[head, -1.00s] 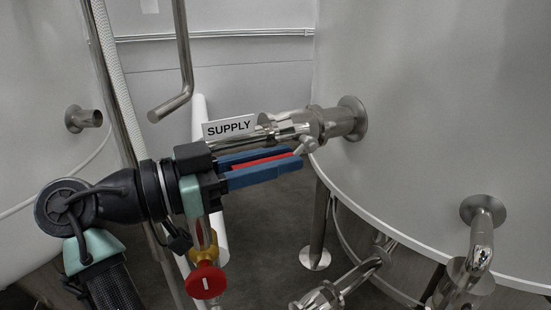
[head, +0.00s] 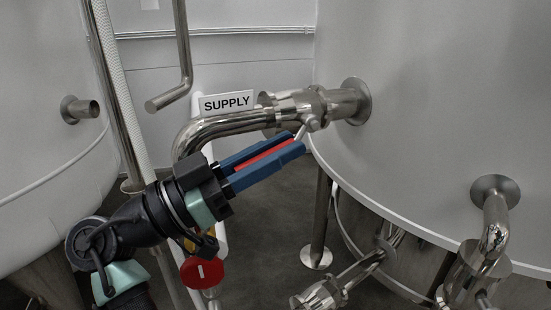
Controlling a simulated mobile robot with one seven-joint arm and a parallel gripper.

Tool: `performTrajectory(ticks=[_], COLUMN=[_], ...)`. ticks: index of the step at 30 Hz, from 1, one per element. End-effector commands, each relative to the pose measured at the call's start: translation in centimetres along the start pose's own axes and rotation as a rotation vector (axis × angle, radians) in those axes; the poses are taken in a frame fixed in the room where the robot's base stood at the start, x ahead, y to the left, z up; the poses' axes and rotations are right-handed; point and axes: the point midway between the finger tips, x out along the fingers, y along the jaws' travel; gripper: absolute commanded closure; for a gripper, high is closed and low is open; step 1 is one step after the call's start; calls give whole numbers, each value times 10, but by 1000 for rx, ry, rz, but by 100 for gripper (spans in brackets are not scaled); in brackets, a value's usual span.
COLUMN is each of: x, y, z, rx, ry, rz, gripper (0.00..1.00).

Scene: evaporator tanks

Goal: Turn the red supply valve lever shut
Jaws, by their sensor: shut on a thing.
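The red supply valve lever (head: 266,155) runs between the two blue fingers of my gripper (head: 299,143). The gripper is shut on it. The lever slopes down and to the left from the steel valve (head: 312,108), which sits on the pipe coming out of the right tank. A white SUPPLY sign (head: 227,102) stands just above the pipe bend, up and left of the gripper.
The large right tank (head: 430,120) is close beside the fingertips. A curved steel pipe (head: 200,130) passes behind my gripper. A round red knob (head: 203,273) hangs below it. A left tank (head: 45,170) and a hooked pipe (head: 184,60) stand further left.

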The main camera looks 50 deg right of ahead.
Motion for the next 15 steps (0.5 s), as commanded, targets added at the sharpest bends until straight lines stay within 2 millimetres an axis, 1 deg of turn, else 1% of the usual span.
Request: performTrajectory(ticks=[1, 2, 9, 15], x=[1, 1, 2, 3], y=[4, 4, 4, 4], z=[11, 12, 17, 17], rx=[-2, -2, -1, 1], ry=[28, 46, 166, 214], rz=[16, 15, 14, 11], gripper=[100, 100, 100, 100])
